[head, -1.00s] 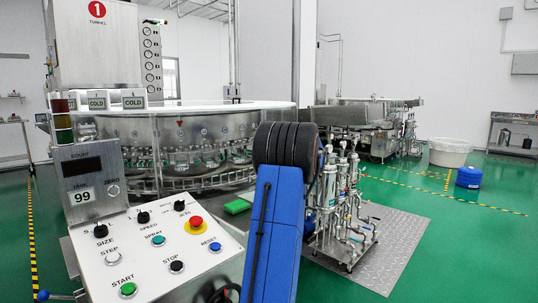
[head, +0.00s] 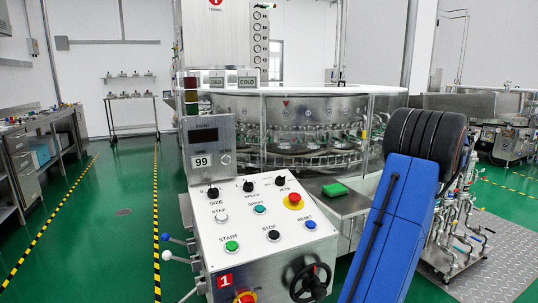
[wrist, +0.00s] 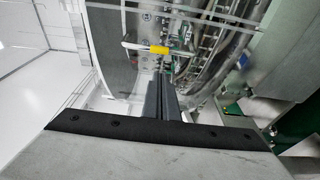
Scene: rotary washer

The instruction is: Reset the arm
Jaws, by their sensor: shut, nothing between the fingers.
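My arm (head: 395,220) shows in the head view as a blue link with a dark ribbed joint at the right of the control panel. My gripper is outside the head view. In the wrist view my gripper (wrist: 158,80) is at the middle, its dark fingers shut together with nothing between them. The fingers point toward washer machinery, which appears turned sideways there. A yellow piece (wrist: 159,50) on a metal bar shows beyond the fingertips. I cannot tell how far it is from them.
The control panel (head: 262,228) with knobs, buttons and a handwheel (head: 310,281) stands close to my arm. The round washer (head: 300,108) is behind it. A pump skid (head: 450,235) stands right. A bench (head: 40,140) stands far left. Green floor (head: 110,235) is open at left.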

